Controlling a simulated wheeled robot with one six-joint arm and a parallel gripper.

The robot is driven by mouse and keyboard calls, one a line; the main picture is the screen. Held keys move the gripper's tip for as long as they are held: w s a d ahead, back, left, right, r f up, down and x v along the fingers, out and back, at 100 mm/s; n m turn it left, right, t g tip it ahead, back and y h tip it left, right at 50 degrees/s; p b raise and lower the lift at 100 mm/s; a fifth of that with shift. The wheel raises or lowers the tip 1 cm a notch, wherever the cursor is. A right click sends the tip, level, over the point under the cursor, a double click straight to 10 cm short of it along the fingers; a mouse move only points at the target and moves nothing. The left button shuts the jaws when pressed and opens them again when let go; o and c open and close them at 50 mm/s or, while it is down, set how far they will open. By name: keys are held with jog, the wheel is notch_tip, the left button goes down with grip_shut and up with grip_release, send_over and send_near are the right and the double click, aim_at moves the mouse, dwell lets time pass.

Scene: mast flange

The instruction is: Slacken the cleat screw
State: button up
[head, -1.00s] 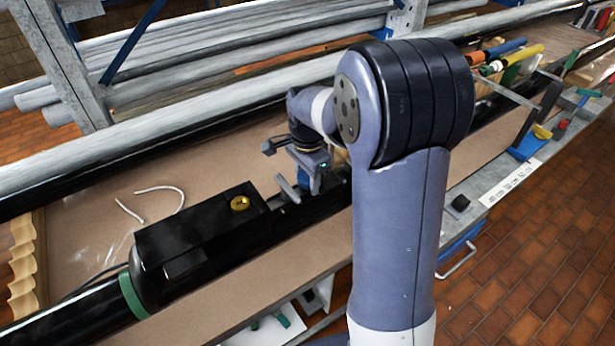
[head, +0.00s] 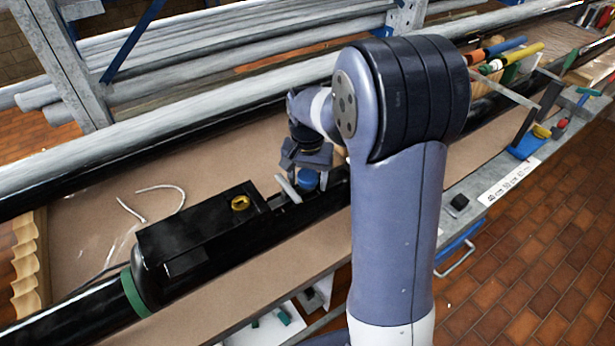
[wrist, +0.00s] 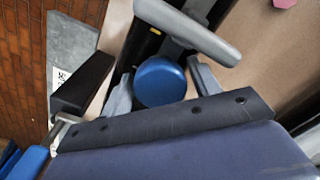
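A round blue knob (wrist: 160,82), which looks like the head of the cleat screw, sits at the black mast tube. It also shows in the head view (head: 308,180). A light grey bar (wrist: 188,30) lies beside it, also seen in the head view (head: 288,188). My gripper (wrist: 162,88) is open, with one finger on each side of the knob in the wrist view. A gap shows between the knob and the right finger. The left finger is close to the knob; I cannot tell if it touches. The screw's shank is hidden below the knob.
A green band (head: 133,294) rings the tube. White cord (head: 160,190) lies on the brown bench. Tools (head: 530,140) stand at the far right.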

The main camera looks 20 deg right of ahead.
jog(key=shift+o, duration=0.3)
notch_tip(320, 180, up, 5)
jog(key=p, duration=0.4)
jog(key=shift+r, duration=0.15)
jog(key=shift+f, duration=0.2)
notch_tip(320, 180, down, 6)
jog(key=b, duration=0.4)
jog(key=shift+r+b, duration=0.2)
jog(key=shift+b, duration=0.15)
jog(key=shift+r+m, duration=0.35)
jog(key=shift+m, duration=2.65)
